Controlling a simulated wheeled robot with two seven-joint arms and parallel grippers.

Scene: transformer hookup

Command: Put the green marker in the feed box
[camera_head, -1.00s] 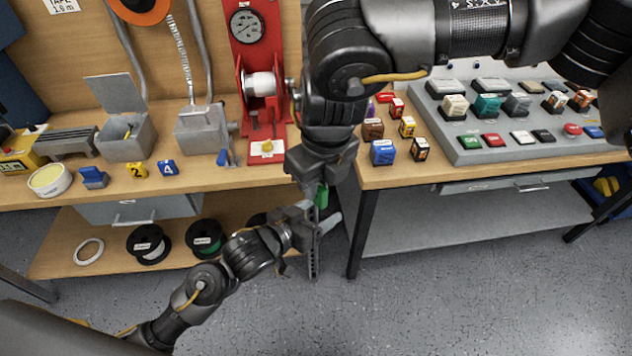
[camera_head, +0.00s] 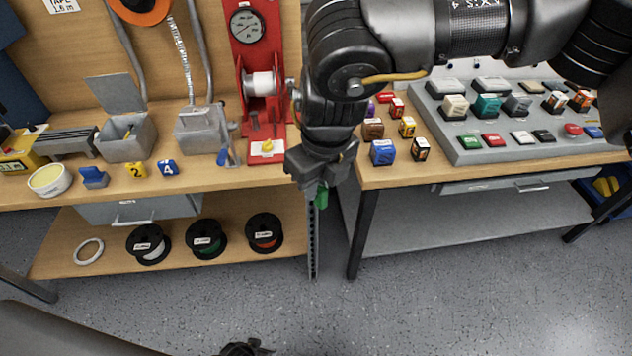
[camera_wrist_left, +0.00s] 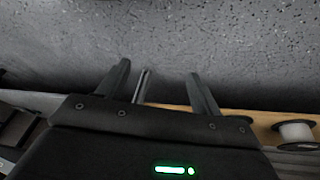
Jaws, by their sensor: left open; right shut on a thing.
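The green marker (camera_head: 322,196) hangs below my right gripper (camera_head: 320,178), which is shut on it in front of the gap between the two benches. Part of the marker is hidden by the jaws. Two grey metal boxes stand on the left bench: an open box (camera_head: 126,148) with its lid raised and something yellow inside, and another grey box (camera_head: 203,135) under conduits. I cannot tell which is the feed box. My left gripper (camera_wrist_left: 156,72) is open and empty over the floor in the left wrist view; in the head view only a dark bit of that arm shows at the bottom edge.
A yellow marker (camera_head: 136,170), a blue marker (camera_head: 167,168) and a blue block (camera_head: 94,178) lie along the left bench's front edge. A red stand (camera_head: 262,80) with a gauge rises at the bench's right end. Several spools sit on the lower shelf (camera_head: 110,230).

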